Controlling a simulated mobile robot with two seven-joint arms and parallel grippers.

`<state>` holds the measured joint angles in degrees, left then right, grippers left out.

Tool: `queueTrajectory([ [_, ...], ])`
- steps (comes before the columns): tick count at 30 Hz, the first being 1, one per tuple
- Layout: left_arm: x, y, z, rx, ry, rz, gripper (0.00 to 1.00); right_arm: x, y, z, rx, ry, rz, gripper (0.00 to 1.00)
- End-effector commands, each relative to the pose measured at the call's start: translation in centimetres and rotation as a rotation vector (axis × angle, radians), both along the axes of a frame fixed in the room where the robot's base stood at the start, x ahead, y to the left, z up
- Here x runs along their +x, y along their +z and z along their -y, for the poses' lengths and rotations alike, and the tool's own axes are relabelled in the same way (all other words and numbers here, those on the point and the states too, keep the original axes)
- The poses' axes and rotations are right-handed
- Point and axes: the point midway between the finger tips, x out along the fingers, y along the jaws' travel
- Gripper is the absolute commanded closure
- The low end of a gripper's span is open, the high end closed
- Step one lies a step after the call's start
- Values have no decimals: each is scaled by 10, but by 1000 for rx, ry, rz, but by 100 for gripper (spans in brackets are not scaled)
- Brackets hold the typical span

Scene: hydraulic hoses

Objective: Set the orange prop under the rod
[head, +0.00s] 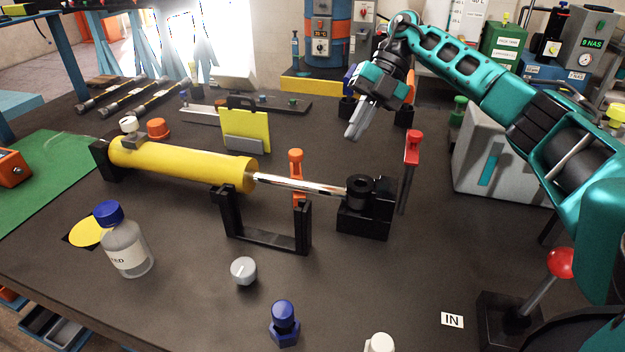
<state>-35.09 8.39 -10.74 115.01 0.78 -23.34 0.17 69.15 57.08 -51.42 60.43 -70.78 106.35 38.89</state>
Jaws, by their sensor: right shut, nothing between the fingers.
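The orange prop (297,176) stands upright behind the chrome rod (283,182), near the rod's middle; the rod crosses in front of it. I cannot tell whether the prop touches the rod. The rod runs from the yellow cylinder (190,166) on the left to a black eye end (360,190) in a black block on the right. My right gripper (353,136) is shut and empty, raised above the table behind and right of the prop. My left gripper is not in view.
A black U-shaped bracket (268,240) stands in front of the rod. A red-topped lever (412,150) rises right of the block, and a red-knobbed lever (560,263) stands at front right. A bottle (126,250) is at front left. The table's right middle is fairly clear.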

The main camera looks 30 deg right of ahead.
Motion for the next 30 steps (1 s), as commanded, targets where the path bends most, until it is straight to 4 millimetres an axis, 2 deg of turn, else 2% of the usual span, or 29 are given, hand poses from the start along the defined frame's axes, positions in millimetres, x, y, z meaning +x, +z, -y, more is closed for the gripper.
queueTrajectory([
  [3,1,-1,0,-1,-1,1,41,-8,-6,7,-38,-2,-49,100],
  [7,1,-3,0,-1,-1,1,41,-11,-17,0,-42,0,-54,100],
  [20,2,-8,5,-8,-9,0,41,-23,-87,-52,-38,2,-52,100],
  [24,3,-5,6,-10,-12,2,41,-11,-83,-73,-35,2,-46,100],
  [30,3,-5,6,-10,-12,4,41,-4,-83,-86,-37,0,-47,100],
])
